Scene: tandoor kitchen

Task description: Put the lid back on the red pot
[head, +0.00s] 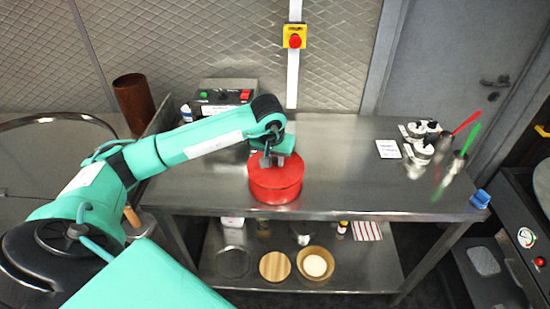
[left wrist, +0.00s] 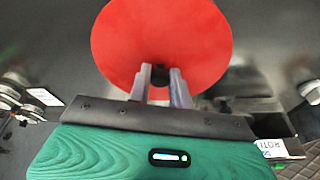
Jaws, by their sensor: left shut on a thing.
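The red pot (head: 275,194) stands on the steel table near its front edge, left of the table's middle. The red lid (head: 285,170) is over the pot's top, roughly lined up with it; I cannot tell whether it rests fully on the rim. My left gripper (head: 271,160) points down at the lid's middle and is shut on its dark knob. In the left wrist view the round lid (left wrist: 160,35) fills the top middle, with the fingers (left wrist: 162,78) around the knob. The lid hides the pot there. My right gripper is not in view.
The steel table (head: 350,180) is clear right of the pot. A control box (head: 222,97) stands behind the arm. A white card (head: 388,149), small containers and red- and green-handled utensils (head: 455,150) are at the right. A lower shelf holds bowls (head: 315,265) and jars.

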